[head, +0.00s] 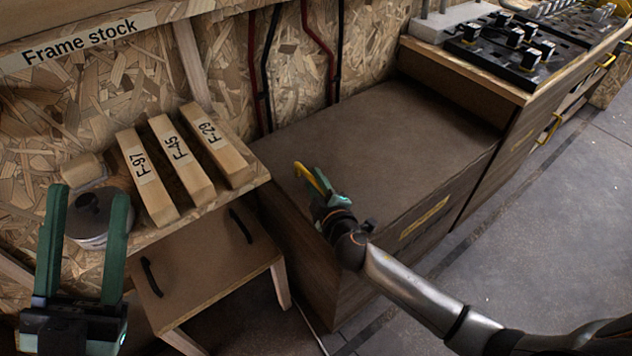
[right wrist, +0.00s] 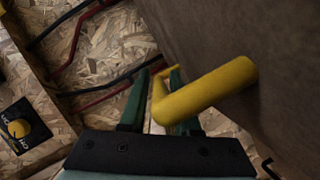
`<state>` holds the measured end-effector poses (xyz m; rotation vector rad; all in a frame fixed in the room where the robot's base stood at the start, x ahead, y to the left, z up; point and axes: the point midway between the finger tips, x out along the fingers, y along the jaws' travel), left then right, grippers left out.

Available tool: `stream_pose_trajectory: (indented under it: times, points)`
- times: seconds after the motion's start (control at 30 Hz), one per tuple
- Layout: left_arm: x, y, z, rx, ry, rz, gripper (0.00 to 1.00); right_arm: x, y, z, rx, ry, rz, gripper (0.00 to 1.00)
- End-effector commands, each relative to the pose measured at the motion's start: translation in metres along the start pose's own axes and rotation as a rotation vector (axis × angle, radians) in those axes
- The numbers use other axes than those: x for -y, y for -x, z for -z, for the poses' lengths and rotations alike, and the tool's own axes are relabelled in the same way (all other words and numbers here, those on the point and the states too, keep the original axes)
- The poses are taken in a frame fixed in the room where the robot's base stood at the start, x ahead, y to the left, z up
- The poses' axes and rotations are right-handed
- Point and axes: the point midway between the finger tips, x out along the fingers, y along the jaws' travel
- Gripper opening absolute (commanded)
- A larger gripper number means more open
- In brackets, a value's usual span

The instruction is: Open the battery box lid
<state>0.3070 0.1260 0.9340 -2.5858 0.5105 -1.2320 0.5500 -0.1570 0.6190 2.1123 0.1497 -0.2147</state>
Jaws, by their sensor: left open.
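The battery box is the long brown chest with a flat brown lid (head: 400,135) lying closed on top. A yellow label (head: 424,218) is on its front. A yellow handle (head: 308,177) stands at the lid's left end. My right gripper (head: 322,184) is at this handle. In the right wrist view, the handle (right wrist: 215,87) passes between the green fingers (right wrist: 157,103), which are drawn close together around it; exact contact is partly hidden. My left gripper (head: 85,235) is open and empty at the lower left, in front of the wooden shelf.
The shelf (head: 240,180) at left holds labelled wooden blocks (head: 180,158) and a grey round container (head: 92,215). Red and black cables (head: 265,70) run down the chipboard wall behind the box. A bench (head: 480,75) with black fixtures adjoins at right. The floor (head: 560,210) in front is clear.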

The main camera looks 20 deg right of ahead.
Motion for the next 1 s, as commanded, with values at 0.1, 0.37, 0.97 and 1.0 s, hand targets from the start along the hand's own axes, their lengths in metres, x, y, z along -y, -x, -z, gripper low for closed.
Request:
stream_pose_trajectory:
  times: [0.1,0.37,0.97,1.0]
  points:
    - [0.0000,0.0000,0.0000,0.000,0.000,0.000,0.50,0.0001,0.0002,0.0000,0.000,0.000,0.000,0.16]
    - [-0.0001,0.0000,-0.0001,0.000,0.000,0.000,0.50,0.0001,0.0002,-0.0001,0.000,0.000,0.000,0.00]
    - [-0.0001,0.0001,-0.0001,0.000,0.000,0.000,0.50,0.0003,0.0003,-0.0003,0.001,0.000,0.000,0.00]
    - [-0.0001,0.0001,-0.0001,0.000,0.000,0.000,0.50,0.0003,0.0003,-0.0004,0.001,0.000,0.000,0.00]
